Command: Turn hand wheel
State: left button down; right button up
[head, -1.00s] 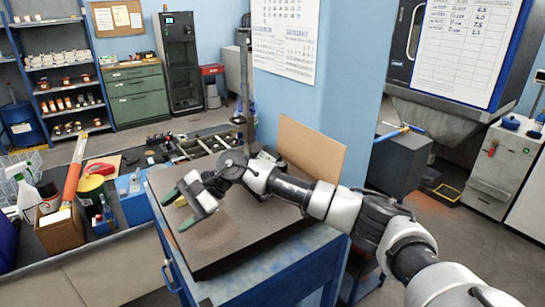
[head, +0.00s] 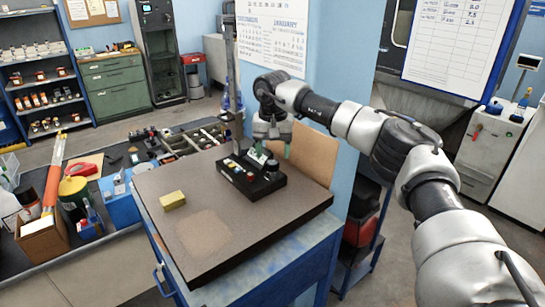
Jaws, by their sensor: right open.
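My right gripper (head: 274,152) is open, pointing down with its green-tipped fingers apart, above the back of a black box (head: 262,188) on the brown-grey plate. The box has several coloured buttons on top and a dark round knob (head: 271,167) at its right end. I cannot tell whether this knob is the hand wheel; no clear wheel shows. The gripper hides part of the box's back, and I cannot tell if it touches anything. A tall grey column (head: 233,80) stands behind the box. My left gripper is not in view.
A yellow block (head: 172,200) lies on the left of the plate (head: 255,227), whose front is bare. A brown board (head: 312,150) leans at the back right.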

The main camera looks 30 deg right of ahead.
aim_at(273, 162)
jog(key=shift+a+f+p, duration=0.1)
jog(key=shift+f+p, duration=0.2)
jog(key=shift+f, duration=1.4)
jog(key=c, duration=0.9)
